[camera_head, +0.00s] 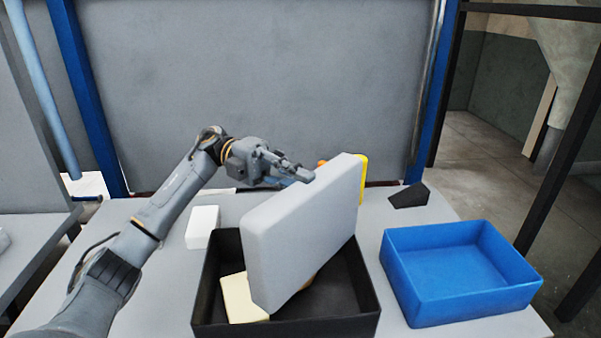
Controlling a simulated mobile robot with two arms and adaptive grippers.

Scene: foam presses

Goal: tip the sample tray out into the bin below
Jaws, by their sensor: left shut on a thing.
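A large light grey slab-like body, which I take for the sample tray (305,225), is tilted steeply above the black bin (285,328). Its broad smooth face is toward me, and its lower left corner dips inside the bin's rim. My left gripper (302,174) is shut on the tray at its upper edge; the fingertips are partly hidden. A cream block (242,298) lies in the bin at the left. Bits of orange show behind the tray's top edge and below it; what they are is mostly hidden. The tray's far side is hidden. My right gripper is out of view.
A blue open bin (465,308), empty, stands right of the black bin. A white block (202,227) lies left of the black bin and a dark wedge (409,196) behind the blue one. A yellow edge (362,180) shows beside the tray. A grey panel (250,80) closes the back.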

